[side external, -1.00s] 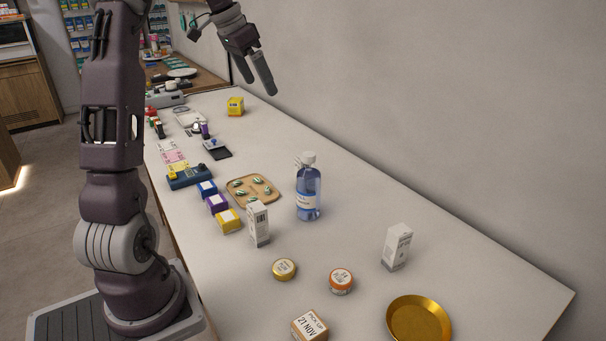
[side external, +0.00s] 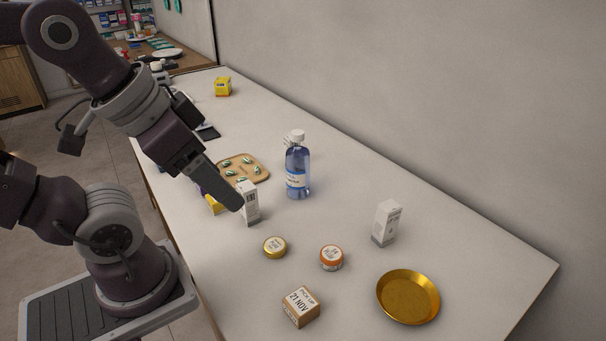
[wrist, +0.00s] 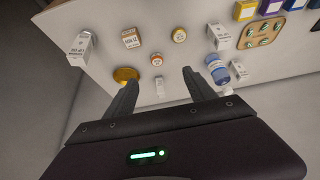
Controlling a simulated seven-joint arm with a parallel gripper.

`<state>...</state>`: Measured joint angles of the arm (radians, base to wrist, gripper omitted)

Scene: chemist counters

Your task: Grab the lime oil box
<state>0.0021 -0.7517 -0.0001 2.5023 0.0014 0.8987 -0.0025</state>
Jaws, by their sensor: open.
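Several small white boxes could be the lime oil box; their print is too small to tell which. One stands right of centre in the side view (side external: 387,223) and shows between my fingers in the wrist view (wrist: 160,88). Another white box (side external: 250,205) stands by the pill tray, close to my gripper's tip. A third white box (wrist: 238,71) is beside the blue bottle, and a fourth white box (wrist: 80,48) is at the wrist view's left. My gripper (wrist: 161,77) is open and empty, above the counter, its fingers pointing down and rightward in the side view.
A blue bottle (side external: 298,170) stands mid-counter. A gold dish (side external: 408,297), an orange-rimmed jar (side external: 331,258), a gold-lidded tin (side external: 275,247) and a pick-up box (side external: 301,307) stand nearer. A wooden pill tray (side external: 243,168) lies farther back. The wall borders the counter's right side.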

